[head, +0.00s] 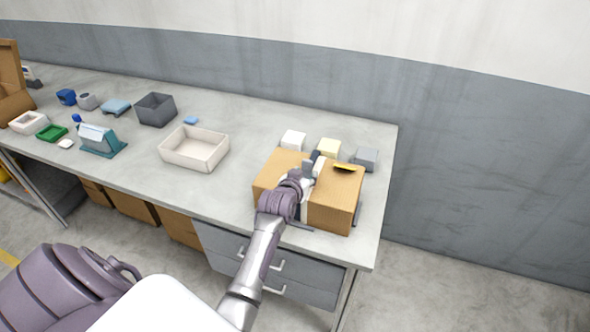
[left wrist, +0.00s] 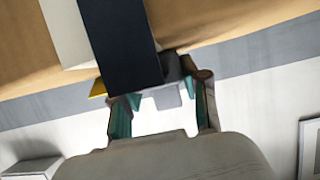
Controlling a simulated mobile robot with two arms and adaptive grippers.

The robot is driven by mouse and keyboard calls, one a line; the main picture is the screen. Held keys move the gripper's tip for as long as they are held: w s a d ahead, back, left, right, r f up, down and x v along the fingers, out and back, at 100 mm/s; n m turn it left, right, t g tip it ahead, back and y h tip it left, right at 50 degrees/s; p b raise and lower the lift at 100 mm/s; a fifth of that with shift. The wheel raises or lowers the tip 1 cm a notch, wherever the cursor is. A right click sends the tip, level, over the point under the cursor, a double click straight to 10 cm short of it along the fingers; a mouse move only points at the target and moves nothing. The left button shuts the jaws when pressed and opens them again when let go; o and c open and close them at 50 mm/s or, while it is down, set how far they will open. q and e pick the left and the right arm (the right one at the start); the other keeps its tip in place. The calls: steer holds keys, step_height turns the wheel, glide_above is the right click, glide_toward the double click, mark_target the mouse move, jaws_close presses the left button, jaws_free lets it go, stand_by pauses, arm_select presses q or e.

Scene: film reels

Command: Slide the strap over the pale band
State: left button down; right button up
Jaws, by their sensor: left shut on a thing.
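A cardboard box (head: 337,205) stands at the right end of the bench. A pale band (head: 306,208) runs around its middle. It also shows in the left wrist view (left wrist: 64,32). A dark navy strap (left wrist: 120,42) crosses the box there, slanted, along the band's right edge; whether it overlaps the band is unclear. Its dark end shows at the box's top (head: 316,155). My left gripper (head: 306,172) is at the box, fingers around a grey piece (left wrist: 172,70) at the strap's end. It also shows in the left wrist view (left wrist: 164,100). My right gripper is out of view.
White (head: 293,139), cream (head: 328,148) and grey (head: 366,158) blocks stand close behind the box. A black-and-yellow piece (head: 345,168) lies on its top. An open cream tray (head: 165,154) and a grey bin (head: 155,122) stand to the left. Bare bench lies between tray and box.

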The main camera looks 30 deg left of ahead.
arm_select(q)
steer(key=shift+w+d, duration=0.2)
steer(key=shift+d, duration=0.55)
steer(key=shift+s+a, duration=0.1)
steer(key=shift+a, duration=0.25)
steer(key=c, duration=0.9)
jaws_free()
steer(key=shift+o, duration=1.7)
steer(key=shift+d, duration=0.15)
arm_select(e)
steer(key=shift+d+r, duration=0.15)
